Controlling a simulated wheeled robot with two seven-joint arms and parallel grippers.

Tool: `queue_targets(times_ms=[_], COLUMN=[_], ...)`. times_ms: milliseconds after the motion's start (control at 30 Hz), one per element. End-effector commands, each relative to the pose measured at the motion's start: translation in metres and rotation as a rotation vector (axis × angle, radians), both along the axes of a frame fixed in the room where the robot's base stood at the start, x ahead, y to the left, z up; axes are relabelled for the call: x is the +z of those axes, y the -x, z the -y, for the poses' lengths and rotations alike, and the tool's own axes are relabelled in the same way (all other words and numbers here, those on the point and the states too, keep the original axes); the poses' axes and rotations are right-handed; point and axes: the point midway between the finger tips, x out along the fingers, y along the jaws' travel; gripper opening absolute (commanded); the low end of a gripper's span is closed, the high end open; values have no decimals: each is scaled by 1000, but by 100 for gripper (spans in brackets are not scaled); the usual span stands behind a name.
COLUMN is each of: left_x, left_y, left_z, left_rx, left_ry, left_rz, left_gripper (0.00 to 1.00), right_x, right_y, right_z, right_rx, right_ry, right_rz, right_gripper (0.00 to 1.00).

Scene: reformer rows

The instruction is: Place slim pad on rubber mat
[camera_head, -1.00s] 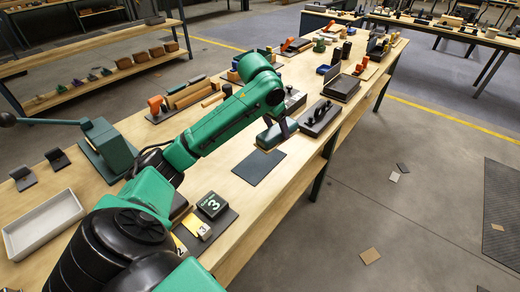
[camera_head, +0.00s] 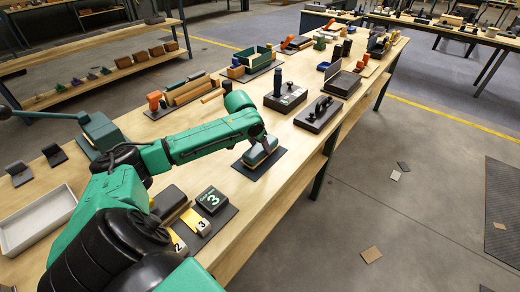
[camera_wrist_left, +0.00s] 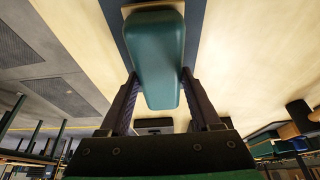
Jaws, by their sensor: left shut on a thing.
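The slim pad (camera_head: 257,155) is a teal block with rounded edges and a pale layer along its underside. It lies over the dark rubber mat (camera_head: 278,157), within its outline in the head view; I cannot tell whether it touches the mat. My left gripper (camera_head: 264,145) is shut on the pad from above. In the left wrist view the pad (camera_wrist_left: 156,50) sits between the two dark fingers (camera_wrist_left: 160,98), and a strip of the mat (camera_wrist_left: 194,32) shows beside it. My right gripper is not in view.
A dark board with a black handle (camera_head: 318,114) lies behind the mat on the wooden bench. A white tray (camera_head: 38,222) is at left.

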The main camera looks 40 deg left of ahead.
Motion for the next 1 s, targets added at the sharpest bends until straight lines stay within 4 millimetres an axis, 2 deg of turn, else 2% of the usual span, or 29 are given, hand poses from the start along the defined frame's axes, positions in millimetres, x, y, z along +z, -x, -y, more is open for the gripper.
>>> queue_targets(times_ms=[100,267,300,367,400,767,867,1000], left_x=[-15,-17,-17,-17,-17,-11,2,33], left_y=[0,0,0,0,0,2,7,21], left_z=[0,0,0,0,0,-1,-1,-2], left_rx=[-1,-1,-1,-1,-1,0,1,0], left_ry=[0,-1,-1,0,-1,-2,-3,-8], left_rz=[1,1,0,0,0,1,2,2], left_gripper=[0,0,72,95,99,99,99,99], right_x=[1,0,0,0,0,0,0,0], right_y=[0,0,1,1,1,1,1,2], right_z=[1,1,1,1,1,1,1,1], right_rx=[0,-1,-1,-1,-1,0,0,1], right_ry=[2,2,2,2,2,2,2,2], right_rz=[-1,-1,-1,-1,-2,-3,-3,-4], right_gripper=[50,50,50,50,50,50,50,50])
